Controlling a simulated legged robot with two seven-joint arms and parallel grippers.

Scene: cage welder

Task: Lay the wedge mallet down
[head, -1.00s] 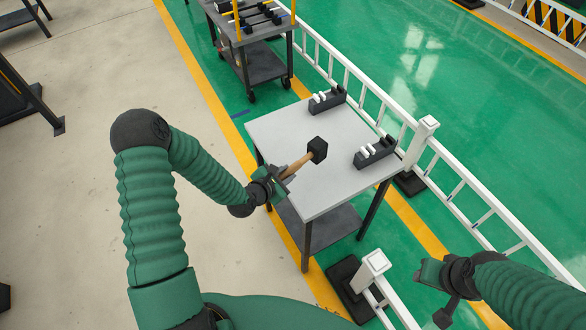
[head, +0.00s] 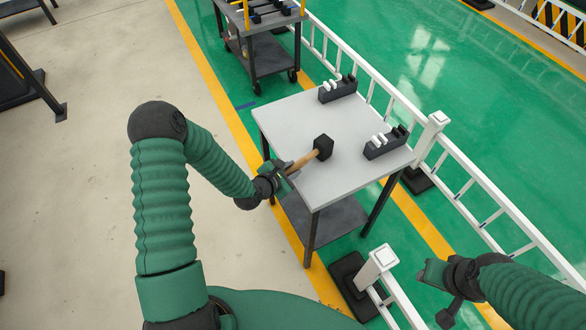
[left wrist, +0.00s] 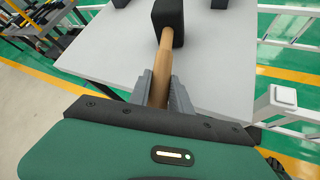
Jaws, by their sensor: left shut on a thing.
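The wedge mallet has a black block head (head: 323,147) and a light wooden handle (head: 302,162). My left gripper (head: 287,170) is shut on the handle near its lower end, at the table's left front edge. In the left wrist view the handle (left wrist: 163,65) runs up between the two grey fingers (left wrist: 160,90) to the black head (left wrist: 168,20). The head is over the grey table top (head: 290,125); I cannot tell whether it touches. My right gripper (head: 432,272) is at the lower right, away from the table and empty; its finger gap is unclear.
Two dark blocks with white pieces, one at the back (head: 338,89) and one at the right (head: 386,143), stand on the table. A white railing (head: 470,180) runs behind it. A cart (head: 262,52) stands beyond.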

